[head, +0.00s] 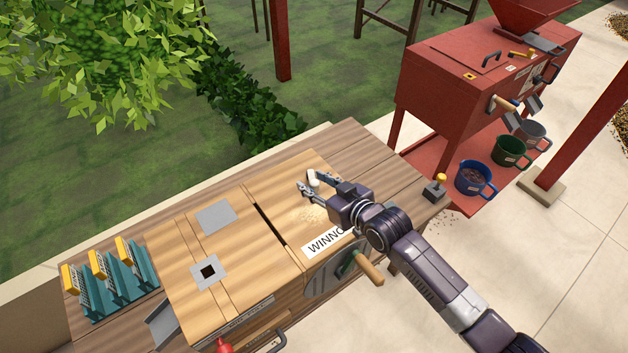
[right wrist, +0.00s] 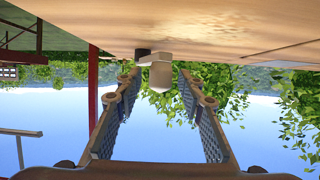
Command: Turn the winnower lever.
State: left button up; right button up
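The winnower (head: 285,205) is a wooden box on the bench, with a partly covered "WINNO" label (head: 323,243) on its front edge. A small pale lever (head: 313,178) with a dark pivot stands on its top. In the right wrist view the lever (right wrist: 160,74) shows near the middle, lined up between my fingers. My right gripper (head: 309,181) is open over the box top, its fingertips on either side of the lever. I see no clear contact; in the wrist view the gripper (right wrist: 158,78) has gaps on both sides. My left gripper is not in view.
A crank with a wooden handle (head: 369,268) is on the winnower's front. A yellow-knobbed lever (head: 439,184) stands at the bench's right end. A teal rack (head: 118,290) with yellow-topped items is at left. A red machine (head: 450,95) and several buckets stand at right.

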grip_shut()
dwell(0.4)
